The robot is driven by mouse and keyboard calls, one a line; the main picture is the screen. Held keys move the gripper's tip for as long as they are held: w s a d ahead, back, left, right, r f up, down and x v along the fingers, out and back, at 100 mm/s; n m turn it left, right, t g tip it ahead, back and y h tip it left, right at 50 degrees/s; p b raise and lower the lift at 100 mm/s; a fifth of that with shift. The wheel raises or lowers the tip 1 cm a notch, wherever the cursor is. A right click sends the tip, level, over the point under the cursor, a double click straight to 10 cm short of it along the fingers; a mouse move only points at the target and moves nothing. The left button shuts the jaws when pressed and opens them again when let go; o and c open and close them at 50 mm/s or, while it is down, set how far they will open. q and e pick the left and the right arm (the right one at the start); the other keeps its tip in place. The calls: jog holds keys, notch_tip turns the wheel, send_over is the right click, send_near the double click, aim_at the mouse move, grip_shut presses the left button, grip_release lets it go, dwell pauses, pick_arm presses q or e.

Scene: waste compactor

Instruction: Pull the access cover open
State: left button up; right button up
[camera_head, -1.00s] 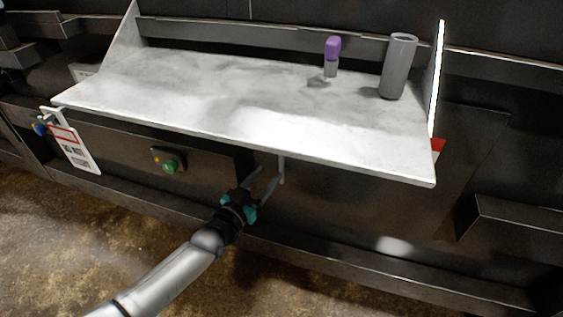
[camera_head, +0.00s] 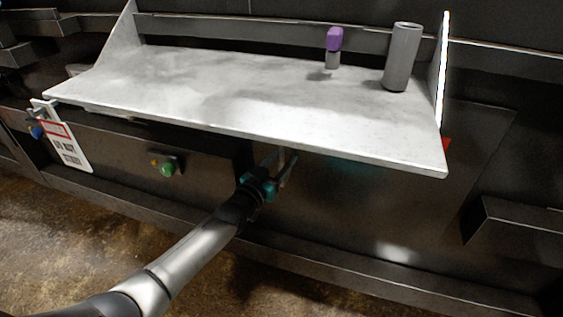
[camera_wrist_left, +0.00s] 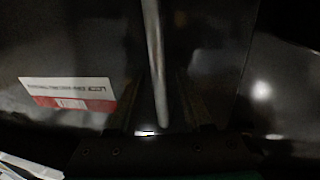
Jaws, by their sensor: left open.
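The access cover (camera_head: 365,205) looks like the dark flat panel under the pale shelf, and it appears flush with the front. Its upright grey bar handle (camera_head: 282,156) is near the panel's left side, mostly hidden by my gripper and the shelf edge. My left gripper (camera_head: 280,164) is open at the handle, with its fingers just under the shelf edge. In the left wrist view the handle bar (camera_wrist_left: 153,60) runs down between the two dark fingers, with a gap visible on each side. My right gripper is not in view.
The shelf (camera_head: 215,95) overhangs the gripper; a purple-topped object (camera_head: 334,40) and a grey cylinder (camera_head: 402,58) stand on it. A green button (camera_head: 167,169) and a hanging label card (camera_head: 66,142) are left. A dark ledge (camera_head: 515,225) juts out right.

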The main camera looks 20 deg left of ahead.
pick_arm(q)
grip_shut()
dwell(0.4)
dwell(1.1)
